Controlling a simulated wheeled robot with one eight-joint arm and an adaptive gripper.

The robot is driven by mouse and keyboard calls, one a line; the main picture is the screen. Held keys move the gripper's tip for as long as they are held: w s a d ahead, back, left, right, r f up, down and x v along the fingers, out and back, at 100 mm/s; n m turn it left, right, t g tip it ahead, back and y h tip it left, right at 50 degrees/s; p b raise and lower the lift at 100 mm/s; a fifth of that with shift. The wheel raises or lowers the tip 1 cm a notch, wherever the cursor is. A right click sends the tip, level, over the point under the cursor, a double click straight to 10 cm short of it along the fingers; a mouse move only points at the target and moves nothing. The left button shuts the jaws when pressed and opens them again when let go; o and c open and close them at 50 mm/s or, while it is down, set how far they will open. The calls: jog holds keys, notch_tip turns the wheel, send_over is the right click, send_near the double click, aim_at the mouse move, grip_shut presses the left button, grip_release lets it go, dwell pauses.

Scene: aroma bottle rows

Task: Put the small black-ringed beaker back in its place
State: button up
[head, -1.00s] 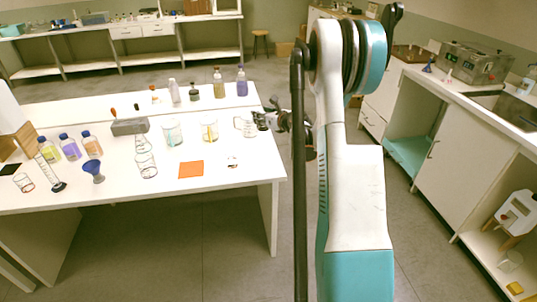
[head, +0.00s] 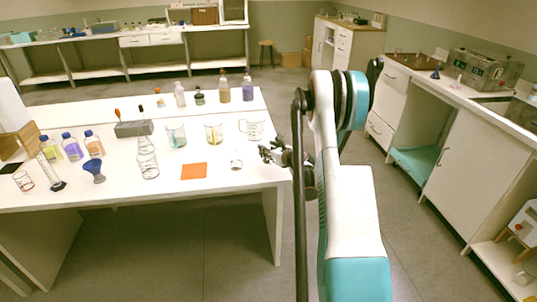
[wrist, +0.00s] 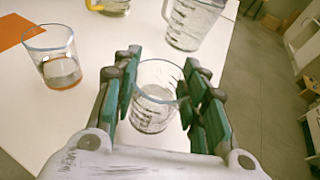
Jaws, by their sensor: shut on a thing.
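My gripper (head: 268,153) is at the right edge of the white table in the head view. In the wrist view its teal-padded fingers (wrist: 160,100) are shut on a small clear glass beaker (wrist: 155,108), which is upright between them. A black ring on this beaker cannot be made out clearly. Whether its base touches the table cannot be told. In the head view the held beaker is not distinguishable behind the gripper. Another small beaker with an orange-brown band (wrist: 60,70) stands to the left of the gripper, and it shows in the head view (head: 236,161).
An orange mat (head: 194,171) lies left of the standing beaker. A large clear jug (head: 252,129) stands behind, also in the wrist view (wrist: 192,20). The front table edge is clear.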

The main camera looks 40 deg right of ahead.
jog(key=shift+f, duration=0.45)
jog(key=shift+f, duration=0.1)
jog(key=o, duration=1.1)
jog(key=shift+s, duration=0.2)
jog(key=p+v, duration=0.3)
jog(key=v, duration=0.7)
jog(key=shift+s, duration=0.15)
jog(key=shift+s+a+r, duration=0.2)
jog(key=shift+s+r, duration=0.15)
jog(key=shift+s, duration=0.3)
